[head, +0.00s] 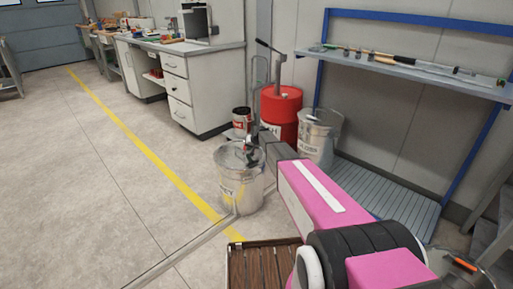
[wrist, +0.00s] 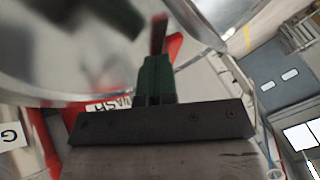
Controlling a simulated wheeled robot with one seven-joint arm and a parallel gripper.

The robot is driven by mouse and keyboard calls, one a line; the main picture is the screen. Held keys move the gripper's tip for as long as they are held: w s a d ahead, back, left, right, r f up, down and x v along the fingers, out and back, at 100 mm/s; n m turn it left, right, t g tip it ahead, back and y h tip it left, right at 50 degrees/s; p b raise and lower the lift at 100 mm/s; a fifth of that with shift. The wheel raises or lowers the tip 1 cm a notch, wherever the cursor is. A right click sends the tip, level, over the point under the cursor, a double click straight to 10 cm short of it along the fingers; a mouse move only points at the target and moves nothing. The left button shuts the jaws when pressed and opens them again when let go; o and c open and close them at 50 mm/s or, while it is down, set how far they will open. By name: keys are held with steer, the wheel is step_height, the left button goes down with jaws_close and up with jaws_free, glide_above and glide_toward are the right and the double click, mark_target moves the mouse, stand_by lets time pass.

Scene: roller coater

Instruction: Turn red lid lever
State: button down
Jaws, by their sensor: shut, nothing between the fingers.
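A silver metal bucket (head: 240,190) with a lid stands on the floor in the head view. My gripper (head: 250,153) is at the top of this bucket, beside or over its lid. In the wrist view my gripper (wrist: 155,78) shows as green fingers, shut and empty. A narrow red piece (wrist: 159,34), likely the red lid lever, shows just beyond the fingertips. I cannot tell whether the fingers touch it. A shiny, curved metal surface (wrist: 60,45) fills the upper left of the wrist view. The lever is too small to make out clearly in the head view.
A red drum (head: 281,112) with a hand pump and another metal bucket (head: 318,137) stand close behind. A small open can (head: 241,120) stands beside them. A blue-framed shelf (head: 420,70) is at right. The floor (head: 90,190) at left is clear.

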steer(key=shift+a, duration=0.75)
stand_by(0.3)
